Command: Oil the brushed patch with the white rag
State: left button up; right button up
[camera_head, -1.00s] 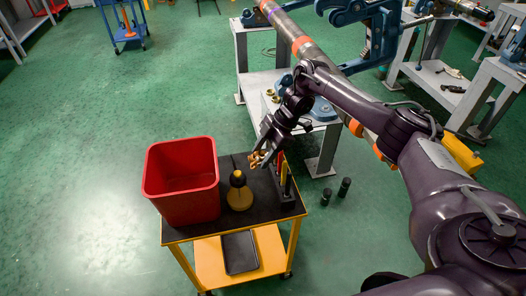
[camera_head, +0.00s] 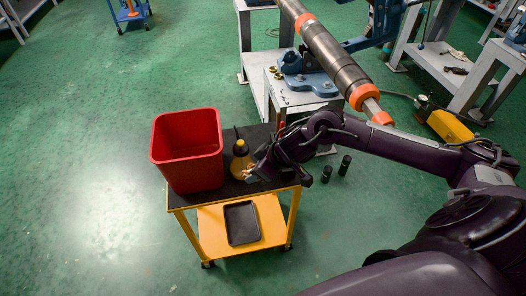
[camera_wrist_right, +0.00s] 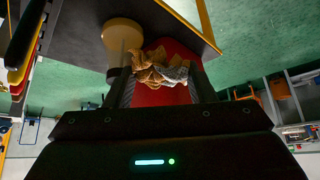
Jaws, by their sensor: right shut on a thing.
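My left gripper is not in view.
A red bin (camera_head: 187,150) stands left of the bottle on the yellow cart (camera_head: 205,225). A black tray (camera_head: 241,223) lies on its lower shelf. The floor left of the cart is clear.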

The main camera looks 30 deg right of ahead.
jog(key=s+a+r+m+t+h, duration=0.1)
jog(key=s+a+m+h, duration=0.1)
jog(key=a+m, duration=0.3)
jog(key=shift+s+a+r+h, duration=0.3)
jog(key=shift+s+a, duration=0.15)
jog(key=shift+s, duration=0.4)
jog(key=shift+w+a+r+m, duration=0.1)
jog(key=shift+a+r+m, duration=0.25)
jog(key=shift+a, duration=0.25)
